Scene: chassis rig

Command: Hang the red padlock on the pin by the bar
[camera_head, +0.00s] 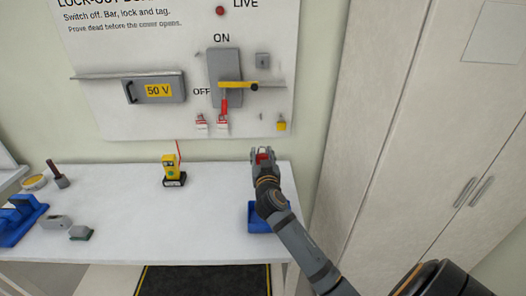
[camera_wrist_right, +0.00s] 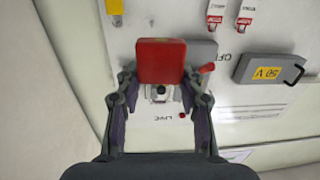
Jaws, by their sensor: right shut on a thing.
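My right gripper (camera_head: 262,157) is shut on the red padlock (camera_head: 263,154), held up above the right end of the table, in front of the wall. In the right wrist view the padlock's red body (camera_wrist_right: 161,60) sits between the two fingers of the right gripper (camera_wrist_right: 160,82). A red handle (camera_head: 224,104) hangs below the bar. I cannot make out the pin clearly. My left gripper is not in view.
The lock-out board (camera_head: 150,115) also carries a 50 V box (camera_head: 155,88), tags (camera_head: 202,122) and a yellow padlock (camera_head: 281,125). A blue tray (camera_head: 258,220) lies under my right arm. A yellow tester (camera_head: 171,168) stands mid-table. A cabinet (camera_head: 400,130) borders the right.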

